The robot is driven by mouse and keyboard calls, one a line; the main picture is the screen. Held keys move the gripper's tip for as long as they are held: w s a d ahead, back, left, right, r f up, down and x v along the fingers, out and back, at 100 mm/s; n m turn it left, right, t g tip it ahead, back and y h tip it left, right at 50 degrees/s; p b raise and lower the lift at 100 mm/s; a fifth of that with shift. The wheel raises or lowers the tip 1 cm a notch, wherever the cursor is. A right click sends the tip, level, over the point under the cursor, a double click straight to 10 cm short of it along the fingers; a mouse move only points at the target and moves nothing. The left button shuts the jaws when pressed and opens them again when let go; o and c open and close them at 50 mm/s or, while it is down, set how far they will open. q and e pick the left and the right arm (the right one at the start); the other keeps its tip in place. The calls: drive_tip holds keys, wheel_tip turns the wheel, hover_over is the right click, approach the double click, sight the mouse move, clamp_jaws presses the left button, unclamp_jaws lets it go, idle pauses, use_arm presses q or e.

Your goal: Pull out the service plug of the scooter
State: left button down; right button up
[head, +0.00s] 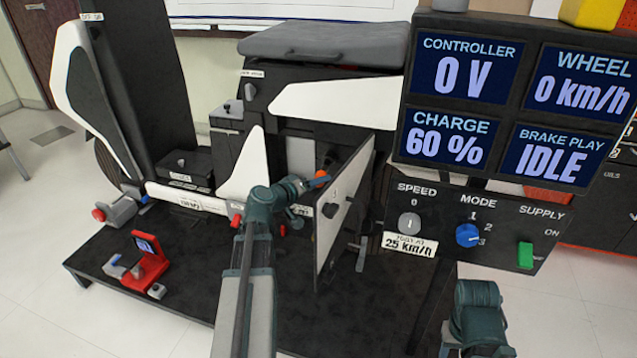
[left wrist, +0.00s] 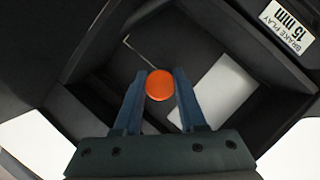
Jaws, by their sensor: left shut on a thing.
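The scooter (head: 325,105) stands on a dark platform, with an open compartment in its side. The service plug appears as an orange knob (head: 320,178) at that compartment in the head view. In the left wrist view the round orange plug (left wrist: 160,85) is between the fingertips. My left gripper (head: 308,184) is shut on it; the fingers also show in the left wrist view (left wrist: 160,98). I cannot tell whether the plug is still in its socket. My right gripper is out of view; only part of my right arm shows at the lower right.
An open white panel (head: 343,205) stands just right of my left gripper. A display (head: 508,95) reads controller 0 V, charge 60 %, wheel 0 km/h. Below it are a speed knob (head: 409,223), a blue mode knob (head: 467,235) and a green supply switch (head: 525,255). A red stand (head: 151,262) sits left.

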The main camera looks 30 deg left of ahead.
use_arm(q)
drive_tip(key=s, duration=0.3)
drive_tip(key=s+d, duration=0.1)
drive_tip(key=shift+s+d+f, duration=0.1)
drive_tip(key=shift+s+f, duration=0.15)
drive_tip(key=shift+s, duration=0.15)
